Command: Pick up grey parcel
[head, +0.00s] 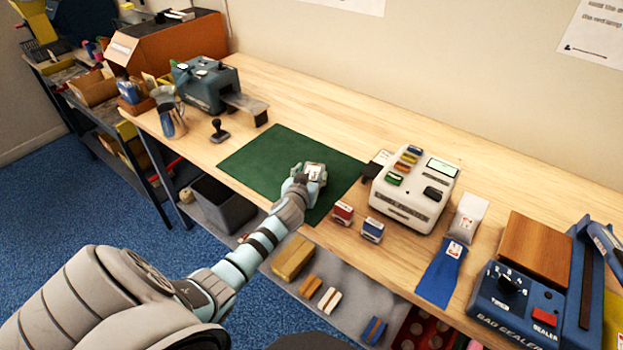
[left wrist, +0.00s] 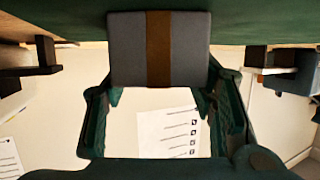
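The grey parcel (left wrist: 130,50), with a brown band across it, is large in the left wrist view. My left gripper (left wrist: 160,95) has one finger at each side of it, and both fingers appear to touch its sides. In the head view my left gripper (head: 313,172) is low over the green mat (head: 262,160); the parcel is mostly hidden there by the gripper. I cannot tell whether the parcel still touches the mat. My right gripper is not in view.
A white machine (head: 412,193) and two stamps, one red (head: 342,212) and one blue (head: 372,229), stand right of the mat. A black-handled stamp (head: 218,131) is at its left. A blue bag sealer (head: 515,300) is at far right. The mat's left part is clear.

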